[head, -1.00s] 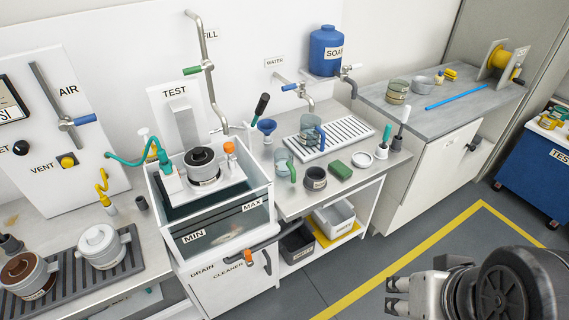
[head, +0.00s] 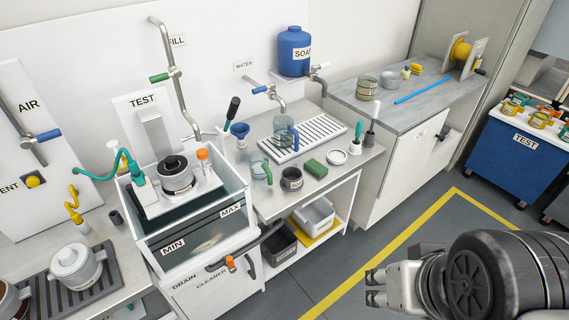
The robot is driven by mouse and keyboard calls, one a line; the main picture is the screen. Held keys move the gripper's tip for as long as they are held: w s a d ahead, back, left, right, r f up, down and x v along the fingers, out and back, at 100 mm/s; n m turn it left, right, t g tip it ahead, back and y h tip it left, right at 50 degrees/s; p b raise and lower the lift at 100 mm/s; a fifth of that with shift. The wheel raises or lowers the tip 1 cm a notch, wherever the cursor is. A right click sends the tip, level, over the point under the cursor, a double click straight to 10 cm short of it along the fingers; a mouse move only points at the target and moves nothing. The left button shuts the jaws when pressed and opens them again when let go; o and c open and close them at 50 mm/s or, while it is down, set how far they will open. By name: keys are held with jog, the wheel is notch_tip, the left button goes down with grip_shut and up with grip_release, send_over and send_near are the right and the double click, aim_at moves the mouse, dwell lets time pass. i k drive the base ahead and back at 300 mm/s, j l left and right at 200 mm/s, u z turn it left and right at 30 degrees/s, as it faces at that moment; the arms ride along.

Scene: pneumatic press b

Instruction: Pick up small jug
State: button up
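Two clear jugs are on the middle counter. One with a green handle (head: 261,167) stands on the counter's front left part, beside the water tank. One with a blue handle (head: 284,132) stands on the slotted drain rack under the water tap. I cannot tell for sure which one is the small jug. My gripper (head: 372,287) is at the lower right over the floor, well away from both jugs. Its two fingers are apart with nothing between them.
A dark grey cup (head: 292,179), a green sponge (head: 314,167) and a blue funnel (head: 240,131) are near the jugs. The test tank (head: 195,235) stands to the left. The floor inside the yellow line (head: 400,240) is clear. A blue cart (head: 515,165) is at right.

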aim_at(258, 161)
jog(key=i+j+u, duration=0.2)
jog(key=i+j, duration=0.7)
jog(key=i, duration=0.15)
